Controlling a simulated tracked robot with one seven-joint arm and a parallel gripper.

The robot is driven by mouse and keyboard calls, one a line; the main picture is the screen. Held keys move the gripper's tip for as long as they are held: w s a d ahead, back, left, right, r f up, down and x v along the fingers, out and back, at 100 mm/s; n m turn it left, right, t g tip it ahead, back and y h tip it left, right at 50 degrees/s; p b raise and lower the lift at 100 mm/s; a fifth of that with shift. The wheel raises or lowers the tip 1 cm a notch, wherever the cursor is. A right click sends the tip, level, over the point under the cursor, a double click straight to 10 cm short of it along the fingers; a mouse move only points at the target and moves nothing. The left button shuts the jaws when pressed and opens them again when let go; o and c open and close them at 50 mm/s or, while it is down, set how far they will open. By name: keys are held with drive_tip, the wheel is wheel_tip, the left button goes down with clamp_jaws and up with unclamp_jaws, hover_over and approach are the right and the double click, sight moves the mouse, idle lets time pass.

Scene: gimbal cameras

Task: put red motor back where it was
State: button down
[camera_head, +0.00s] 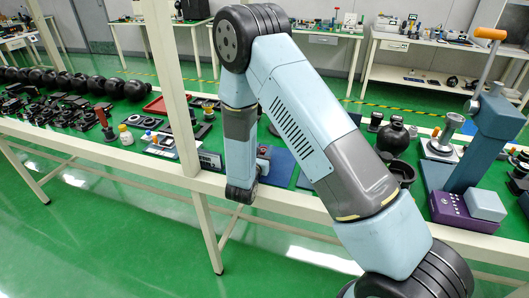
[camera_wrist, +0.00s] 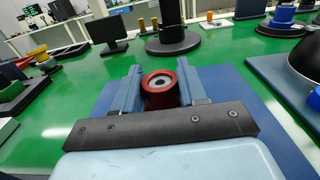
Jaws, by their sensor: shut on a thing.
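The red motor (camera_wrist: 160,92) is a short red cylinder with a grey ring and dark centre on its end face. In the wrist view it sits between the two blue fingers of my gripper (camera_wrist: 161,88), which is shut on it. A flat blue mat (camera_wrist: 226,88) lies below and around it; I cannot tell whether the motor touches the mat. In the head view my arm hangs over the front of the bench, and a small red part of the motor (camera_head: 263,151) shows beside my gripper, over the blue mat (camera_head: 284,165). Most of the gripper is hidden there by my arm.
The green bench is crowded. A black round base (camera_wrist: 172,42) and a small black screen (camera_wrist: 109,33) stand beyond the mat. A red tray (camera_head: 155,106) and several black parts lie to the left. A blue press (camera_head: 492,135) and a purple box (camera_head: 455,211) stand right.

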drive_tip(key=shift+f, duration=0.3)
drive_tip(key=shift+f, duration=0.15)
drive_tip(key=c, duration=0.6)
unclamp_jaws()
drive_tip(key=v, duration=1.2)
